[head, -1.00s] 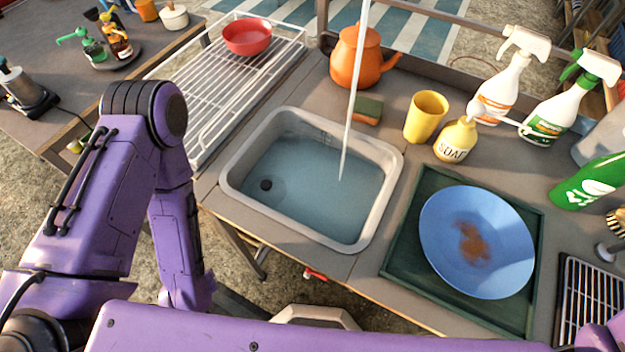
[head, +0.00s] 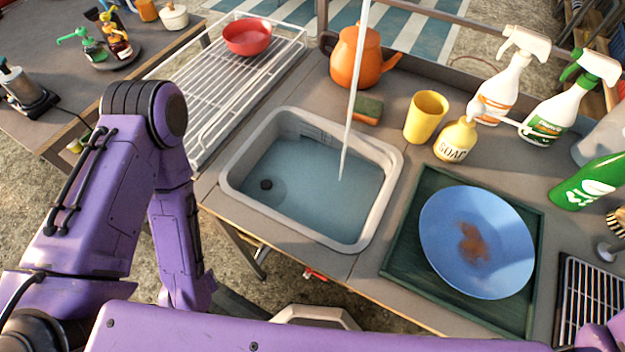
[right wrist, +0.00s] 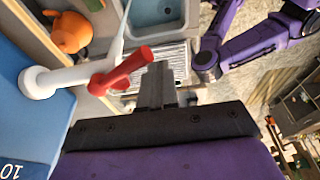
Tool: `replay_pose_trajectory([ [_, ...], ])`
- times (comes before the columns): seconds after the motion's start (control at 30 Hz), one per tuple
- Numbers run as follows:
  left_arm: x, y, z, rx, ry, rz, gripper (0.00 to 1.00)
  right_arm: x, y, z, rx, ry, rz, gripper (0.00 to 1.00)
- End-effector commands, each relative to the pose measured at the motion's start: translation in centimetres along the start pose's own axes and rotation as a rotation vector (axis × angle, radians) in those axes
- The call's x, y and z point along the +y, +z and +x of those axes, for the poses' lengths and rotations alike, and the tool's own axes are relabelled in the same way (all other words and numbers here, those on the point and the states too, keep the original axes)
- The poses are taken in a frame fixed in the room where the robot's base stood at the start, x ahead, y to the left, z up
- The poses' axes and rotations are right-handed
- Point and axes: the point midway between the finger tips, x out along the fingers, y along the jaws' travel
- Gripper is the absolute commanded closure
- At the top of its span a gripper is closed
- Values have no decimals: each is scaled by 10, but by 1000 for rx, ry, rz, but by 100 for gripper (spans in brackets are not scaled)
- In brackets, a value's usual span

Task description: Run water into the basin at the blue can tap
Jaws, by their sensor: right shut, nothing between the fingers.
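The basin (head: 240,160) is set in the counter, with water (head: 320,195) in it and a dark plug or drain (head: 266,184) at its left. A thin water stream (head: 350,110) falls into it from above the head view. In the right wrist view, the blue can (right wrist: 30,115) stands at the left. Its white tap (right wrist: 60,78) has a red lever (right wrist: 122,70), and the stream (right wrist: 121,35) runs from the tap. My right gripper (right wrist: 158,86) is shut and empty, its tips close to the lever; I cannot tell whether they touch. My left gripper is out of view.
A blue plate (head: 450,230) with a brown stain lies on a dark green tray (head: 400,265) right of the basin. A yellow cup (head: 425,117), soap bottle (head: 455,140), sponge (head: 368,109) and orange kettle (head: 355,60) stand behind. A wire rack (head: 215,85) is left.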

Motion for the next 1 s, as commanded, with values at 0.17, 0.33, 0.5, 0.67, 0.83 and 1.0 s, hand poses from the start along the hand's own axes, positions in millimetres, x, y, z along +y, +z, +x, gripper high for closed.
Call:
replay_pose_trajectory([
  [0.17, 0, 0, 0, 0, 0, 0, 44, 3, 2, -1, 0, 0, 1, 100],
  [0.33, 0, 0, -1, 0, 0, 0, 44, 16, 10, -3, 2, -1, 2, 100],
  [0.5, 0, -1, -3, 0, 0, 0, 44, 29, 18, -5, 1, 0, 3, 100],
  [0.67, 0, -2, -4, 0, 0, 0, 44, 41, 26, -7, 0, -1, 2, 100],
  [0.83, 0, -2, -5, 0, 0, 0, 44, 49, 31, -8, 0, 0, 1, 100],
  [1.0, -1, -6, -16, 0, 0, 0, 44, 48, 27, -22, 0, 1, 0, 100],
])
